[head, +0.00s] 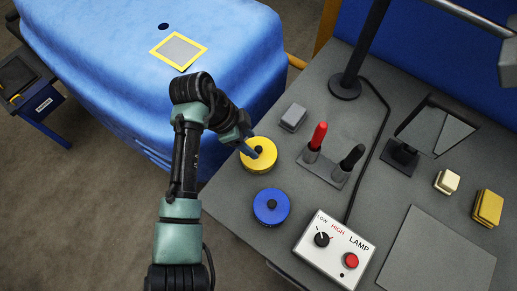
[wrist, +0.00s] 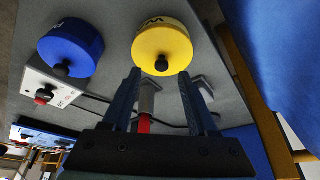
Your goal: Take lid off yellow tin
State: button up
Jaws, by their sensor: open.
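The yellow tin (head: 262,162) stands upright on the grey table near its left edge, with its lid on and a black knob (head: 258,149) on top. My gripper (head: 248,152) is at the tin's upper left side in the head view, close to the knob. In the wrist view my gripper (wrist: 159,74) is open and empty. Its two fingertips lie to either side of the knob (wrist: 161,64), just short of it in the picture, with the yellow tin (wrist: 160,38) beyond. I cannot tell whether a finger touches the knob or lid.
A blue tin (head: 271,207) with a black knob stands just in front of the yellow one. A grey block (head: 293,117) and a holder with red and black handles (head: 324,172) are close by. A lamp control box (head: 334,248) is at the front. A yellow-framed pad (head: 179,52) lies on the blue surface.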

aim_at(258, 148)
jog(key=x, duration=0.4)
jog(key=shift+w+r+p, duration=0.1)
jog(key=shift+w+p, duration=0.05)
jog(key=shift+p, duration=0.15)
grip_shut()
